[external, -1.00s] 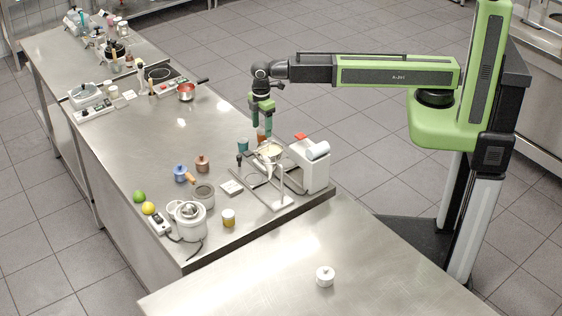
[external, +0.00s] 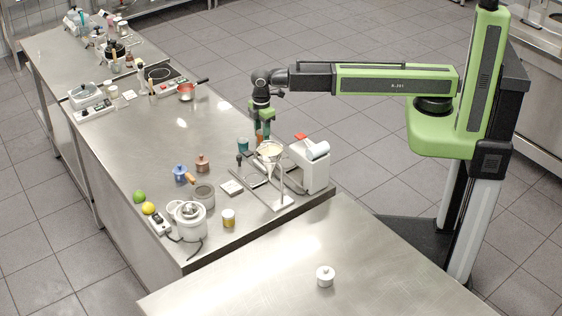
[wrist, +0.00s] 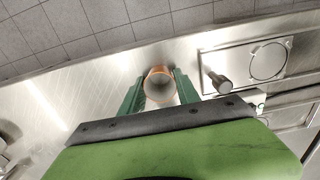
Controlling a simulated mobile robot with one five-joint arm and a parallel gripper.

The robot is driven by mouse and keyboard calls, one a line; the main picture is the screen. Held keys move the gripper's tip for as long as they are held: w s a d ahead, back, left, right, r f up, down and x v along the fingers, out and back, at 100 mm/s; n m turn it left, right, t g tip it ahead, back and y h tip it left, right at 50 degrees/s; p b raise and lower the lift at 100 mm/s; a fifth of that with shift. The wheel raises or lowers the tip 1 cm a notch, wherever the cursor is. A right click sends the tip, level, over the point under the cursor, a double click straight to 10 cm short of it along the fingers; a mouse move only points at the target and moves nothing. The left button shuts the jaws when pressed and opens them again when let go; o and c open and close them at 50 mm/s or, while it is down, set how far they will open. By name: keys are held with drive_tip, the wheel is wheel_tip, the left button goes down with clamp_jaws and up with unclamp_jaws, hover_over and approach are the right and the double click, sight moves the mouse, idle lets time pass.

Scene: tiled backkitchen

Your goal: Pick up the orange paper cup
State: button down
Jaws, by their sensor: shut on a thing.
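The orange paper cup (wrist: 160,70) stands between the two green fingers of my gripper (wrist: 159,80) in the wrist view. I look down into its open, pale inside, and the fingers are shut on its left and right sides. In the external view the cup (external: 259,134) is a small orange patch, mostly hidden by my gripper (external: 263,129), near the far edge of the steel counter. I cannot tell whether its base touches the counter.
A metal stand with a funnel (external: 270,152) and a white machine (external: 311,167) are close on the right.

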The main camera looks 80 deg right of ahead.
wheel_tip(320, 180, up, 4)
drive_tip(key=p, duration=0.4)
drive_tip(key=shift+r, duration=0.2)
drive_tip(key=s+d+r+p, duration=0.4)
drive_tip(key=d+r+p, duration=0.2)
drive_tip(key=d, duration=0.4)
drive_tip(key=shift+s+d+r+p, duration=0.3)
drive_tip(key=shift+s+d+p, duration=0.1)
drive_tip(key=shift+p, duration=0.1)
